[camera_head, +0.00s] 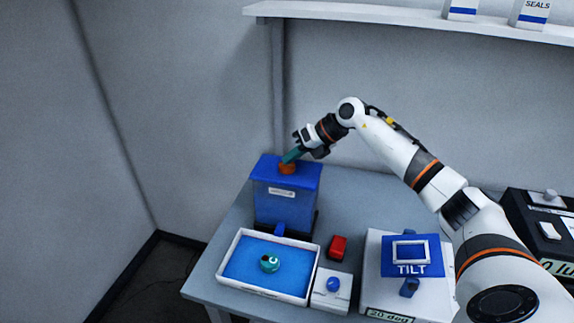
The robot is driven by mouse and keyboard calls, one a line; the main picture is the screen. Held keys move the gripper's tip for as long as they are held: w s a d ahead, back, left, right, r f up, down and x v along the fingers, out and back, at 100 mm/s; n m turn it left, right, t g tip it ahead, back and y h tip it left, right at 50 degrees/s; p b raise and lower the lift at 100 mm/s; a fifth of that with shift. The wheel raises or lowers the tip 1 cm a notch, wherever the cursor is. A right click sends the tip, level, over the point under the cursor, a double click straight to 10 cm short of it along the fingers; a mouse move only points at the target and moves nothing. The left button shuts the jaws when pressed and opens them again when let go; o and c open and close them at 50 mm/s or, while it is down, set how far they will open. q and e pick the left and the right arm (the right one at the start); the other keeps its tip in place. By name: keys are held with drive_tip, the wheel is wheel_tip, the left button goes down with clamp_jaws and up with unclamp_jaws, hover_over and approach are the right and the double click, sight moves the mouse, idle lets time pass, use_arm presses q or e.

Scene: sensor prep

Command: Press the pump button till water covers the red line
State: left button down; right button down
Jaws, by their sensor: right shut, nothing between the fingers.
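A blue water tank (284,207) stands at the back left of the table, with an orange round button-like cap (287,169) on its lid. My right gripper (291,157) is shut and empty, its teal fingertips pointing down at the cap. The tips are at or just above the cap; I cannot tell whether they touch. In front of the tank is a white-rimmed tray (233,247) with a bright blue surface and a round teal piece (269,263) with a white ring. I cannot make out a red line. My left gripper is not in view.
A red block (337,247) and a white box with a blue knob (332,287) stand right of the tray. A white unit with a blue TILT plate (428,255) is farther right. A black device (536,222) is at the right edge. A shelf (400,20) hangs above.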

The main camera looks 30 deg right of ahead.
sight(292, 165)
drive_tip(key=shift+f+b, duration=0.3)
drive_tip(key=shift+f, duration=0.3)
drive_tip(key=shift+r, duration=0.1)
idle(0.4)
drive_tip(key=shift+r+p, duration=0.8)
drive_tip(key=shift+r, duration=0.3)
drive_tip(key=shift+r+p, duration=1.85)
drive_tip(key=shift+r, duration=0.75)
drive_tip(key=shift+f, duration=0.1)
